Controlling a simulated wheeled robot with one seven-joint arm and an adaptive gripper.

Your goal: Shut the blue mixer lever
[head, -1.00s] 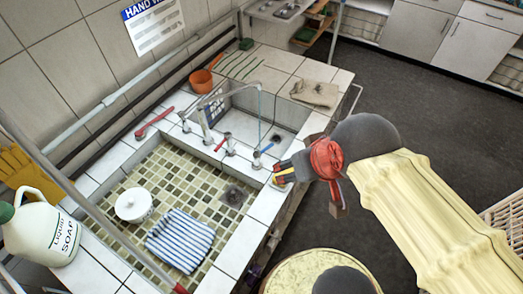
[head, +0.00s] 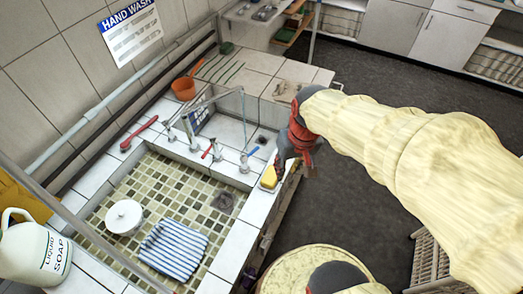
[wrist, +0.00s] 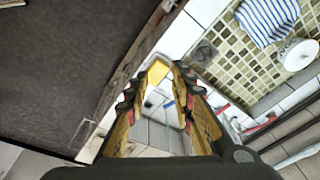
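The blue mixer lever (head: 253,151) sits on a small tap body (head: 244,164) on the tiled divider between the two basins. It points up and right. In the wrist view a small blue piece (wrist: 168,104) shows between my fingers. A red lever (head: 208,152) is to its left. My gripper (head: 281,165) is right of the blue lever, near the sink's front edge and beside a yellow sponge (head: 269,178). In the wrist view my gripper (wrist: 158,73) is open with nothing between its fingertips. The arm covers part of it in the head view.
A spout (head: 222,94) arches over the right basin, with a thin pale line hanging from its end. The left basin holds a striped cloth (head: 174,248) and a white lidded pot (head: 125,217). A soap jug (head: 35,254) stands at left.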

